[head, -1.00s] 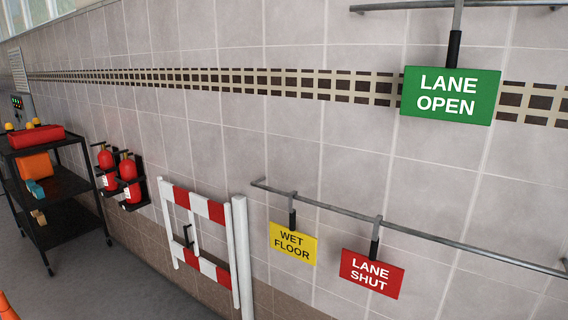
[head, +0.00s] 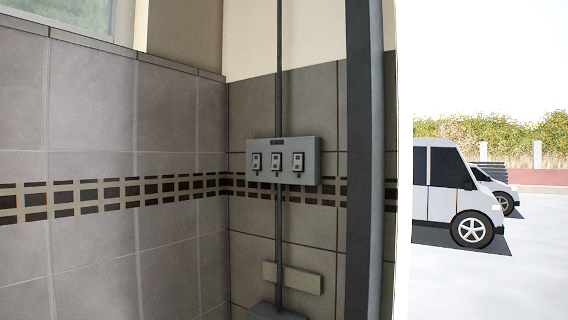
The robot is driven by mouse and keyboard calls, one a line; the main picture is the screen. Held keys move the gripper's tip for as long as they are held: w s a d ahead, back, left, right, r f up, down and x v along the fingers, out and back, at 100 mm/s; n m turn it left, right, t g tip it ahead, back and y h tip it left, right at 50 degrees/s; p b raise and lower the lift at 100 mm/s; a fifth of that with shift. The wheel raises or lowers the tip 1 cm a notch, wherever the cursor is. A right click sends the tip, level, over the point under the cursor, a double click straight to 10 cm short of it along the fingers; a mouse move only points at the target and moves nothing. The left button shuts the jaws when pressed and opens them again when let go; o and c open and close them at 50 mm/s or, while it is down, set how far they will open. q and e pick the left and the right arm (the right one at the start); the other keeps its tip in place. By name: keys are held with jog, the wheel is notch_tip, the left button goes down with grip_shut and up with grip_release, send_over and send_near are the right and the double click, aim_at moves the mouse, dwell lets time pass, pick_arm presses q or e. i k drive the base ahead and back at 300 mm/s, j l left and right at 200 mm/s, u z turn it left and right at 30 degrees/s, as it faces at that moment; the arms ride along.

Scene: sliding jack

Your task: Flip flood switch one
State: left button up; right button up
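A grey switch box (head: 312,160) is fixed to the tiled wall, left of a dark upright post. Three small switches sit in a row on its front: a left one (head: 257,162), a middle one (head: 276,162) and a right one (head: 298,162). A dark label on top of the row is too small to read. I cannot tell which way each switch is set. Neither of my grippers shows in the head view.
A conduit (head: 279,60) runs down the wall through the box to a grey housing (head: 275,312). A blank pale plate (head: 292,277) is below the box. Right of the dark post (head: 365,150) is an opening to a paved yard with a white van (head: 450,190).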

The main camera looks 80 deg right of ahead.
aim_at(257, 158)
jog(key=z, duration=2.65)
